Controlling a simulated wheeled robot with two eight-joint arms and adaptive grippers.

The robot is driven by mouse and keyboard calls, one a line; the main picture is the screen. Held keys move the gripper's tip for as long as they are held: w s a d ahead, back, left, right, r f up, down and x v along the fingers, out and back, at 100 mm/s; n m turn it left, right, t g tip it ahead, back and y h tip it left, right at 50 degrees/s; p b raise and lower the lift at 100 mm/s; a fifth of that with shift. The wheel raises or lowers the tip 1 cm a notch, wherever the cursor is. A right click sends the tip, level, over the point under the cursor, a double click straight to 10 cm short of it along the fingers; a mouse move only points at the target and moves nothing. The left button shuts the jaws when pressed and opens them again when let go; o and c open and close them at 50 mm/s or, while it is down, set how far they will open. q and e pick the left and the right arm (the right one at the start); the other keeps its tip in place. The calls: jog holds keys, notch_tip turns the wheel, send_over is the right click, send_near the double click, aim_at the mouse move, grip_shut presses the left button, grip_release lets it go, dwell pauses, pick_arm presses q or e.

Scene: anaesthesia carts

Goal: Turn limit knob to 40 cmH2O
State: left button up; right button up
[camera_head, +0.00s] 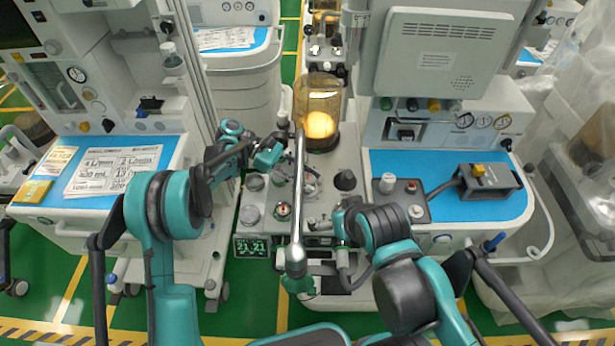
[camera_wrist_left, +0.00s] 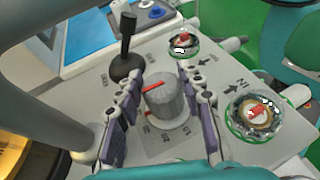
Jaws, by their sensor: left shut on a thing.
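The limit knob (camera_wrist_left: 168,98) is a grey ribbed dial with a red line on its top, standing on a pale panel with printed scale numbers around its base. The red line points to the left in the left wrist view. The numbers are too blurred to read surely. My left gripper (camera_wrist_left: 163,76) has its two purple-padded fingers on either side of the knob, shut on it. In the head view my left gripper (camera_head: 281,146) is over the middle machine, and the knob is hidden there. My right gripper (camera_head: 342,222) is low at the machine's front, its fingers unclear.
A black lever (camera_wrist_left: 125,42) stands close beyond the knob. Two round green-ringed fittings (camera_wrist_left: 255,112) sit to its right. In the head view a metal pipe (camera_head: 298,195) runs past the left gripper, and an amber-lit glass cylinder (camera_head: 318,105) stands behind.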

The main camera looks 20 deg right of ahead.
pick_arm(q)
jog(key=shift+f, duration=0.1)
dwell(0.4)
jog(key=o, duration=1.2)
